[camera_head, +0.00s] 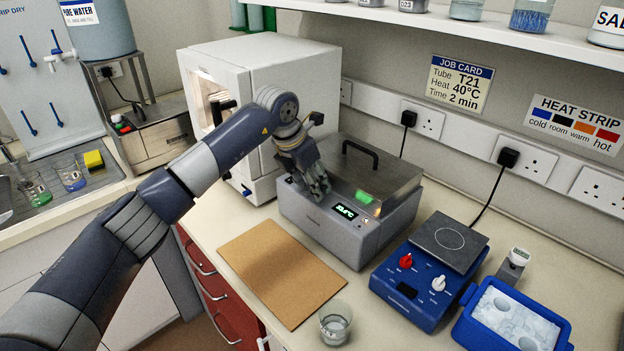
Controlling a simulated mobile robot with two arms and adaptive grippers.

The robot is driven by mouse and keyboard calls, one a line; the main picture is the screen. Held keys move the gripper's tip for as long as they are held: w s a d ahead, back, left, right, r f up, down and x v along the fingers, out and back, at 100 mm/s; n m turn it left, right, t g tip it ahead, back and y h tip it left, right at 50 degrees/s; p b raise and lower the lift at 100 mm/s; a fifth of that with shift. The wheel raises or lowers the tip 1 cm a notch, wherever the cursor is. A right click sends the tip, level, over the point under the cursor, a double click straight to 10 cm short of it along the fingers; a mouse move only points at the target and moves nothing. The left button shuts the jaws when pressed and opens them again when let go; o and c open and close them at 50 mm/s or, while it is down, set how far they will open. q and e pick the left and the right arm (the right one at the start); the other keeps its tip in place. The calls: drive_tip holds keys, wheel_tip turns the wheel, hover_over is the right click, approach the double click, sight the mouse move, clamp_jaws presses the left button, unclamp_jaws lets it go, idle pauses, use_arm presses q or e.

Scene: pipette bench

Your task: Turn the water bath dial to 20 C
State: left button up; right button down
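The water bath (331,240) is a grey box with a lidded top and a black handle. It stands on the bench right of the white cabinet. Its small green display (345,211) is lit on the sloping front, but the digits are too small to read surely. My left gripper (319,192) points down at the left part of the bath's front panel, left of the display. Its fingers cover that part of the panel, and I cannot see the dial or whether the fingers are closed on it. My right gripper is not in view.
A brown board (281,272) lies in front of the bath, with a glass beaker (335,322) near it. A blue hotplate (412,285) and a blue ice tray (466,327) stand at right. The white cabinet (250,75) stands close behind my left gripper.

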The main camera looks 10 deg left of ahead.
use_arm(q)
drive_tip(key=shift+c, duration=0.2)
drive_tip(key=c, duration=0.9)
drive_tip(key=shift+s, duration=0.1)
clamp_jaws()
